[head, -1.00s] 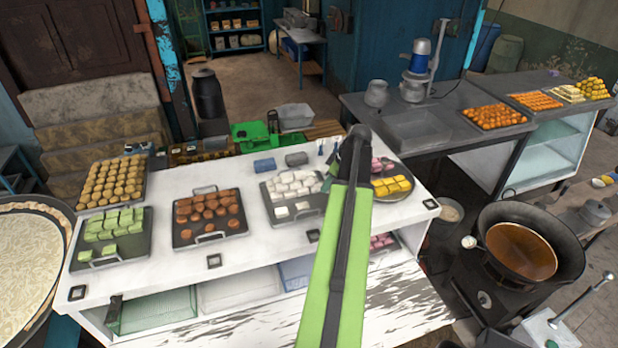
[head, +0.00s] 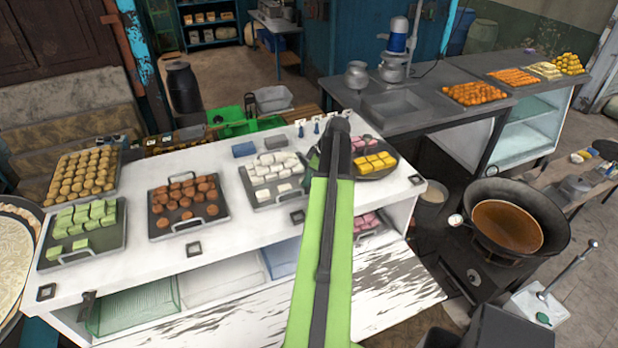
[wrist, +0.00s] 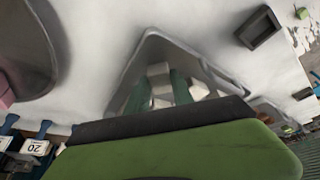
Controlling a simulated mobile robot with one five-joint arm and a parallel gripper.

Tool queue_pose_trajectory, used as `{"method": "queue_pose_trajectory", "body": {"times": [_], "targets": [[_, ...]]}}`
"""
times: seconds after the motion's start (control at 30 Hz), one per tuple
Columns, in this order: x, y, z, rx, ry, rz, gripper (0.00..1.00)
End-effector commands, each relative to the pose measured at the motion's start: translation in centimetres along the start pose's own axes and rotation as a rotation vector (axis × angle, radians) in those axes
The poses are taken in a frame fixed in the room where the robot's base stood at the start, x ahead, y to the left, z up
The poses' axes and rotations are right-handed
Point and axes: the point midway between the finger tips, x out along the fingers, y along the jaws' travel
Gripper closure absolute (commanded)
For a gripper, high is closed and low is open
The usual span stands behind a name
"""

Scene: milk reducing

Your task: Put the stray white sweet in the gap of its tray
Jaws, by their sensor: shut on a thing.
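The grey tray (head: 272,201) of white sweets (head: 275,168) sits on the white counter, just left of my arm. Its back rows are packed, and its front row has two sweets with bare metal around them. My arm hides the tray's right edge and most of my gripper in the head view. In the wrist view my gripper (wrist: 159,85) is shut on a white sweet (wrist: 158,70), held between its teal fingers. The grey tray's rim (wrist: 205,62) surrounds the fingers in that view, with other white sweets beside them. I cannot tell the sweet's height above the tray.
A dark round tray (head: 388,176) with yellow and pink sweets stands close on the right. A tray of brown sweets (head: 186,232) and one of green sweets (head: 82,248) stand left. Blue and grey blocks (head: 243,149) lie behind. A wide oil pan (head: 560,235) is at right.

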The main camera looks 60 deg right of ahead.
Motion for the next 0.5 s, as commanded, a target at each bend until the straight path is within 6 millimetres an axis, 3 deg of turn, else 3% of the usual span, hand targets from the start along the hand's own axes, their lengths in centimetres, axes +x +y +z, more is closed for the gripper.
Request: {"method": "queue_pose_trajectory", "body": {"times": [0.5], "targets": [[0.49, -0.03, 0.13, -0.001, 0.0, 0.0, 1.0]]}}
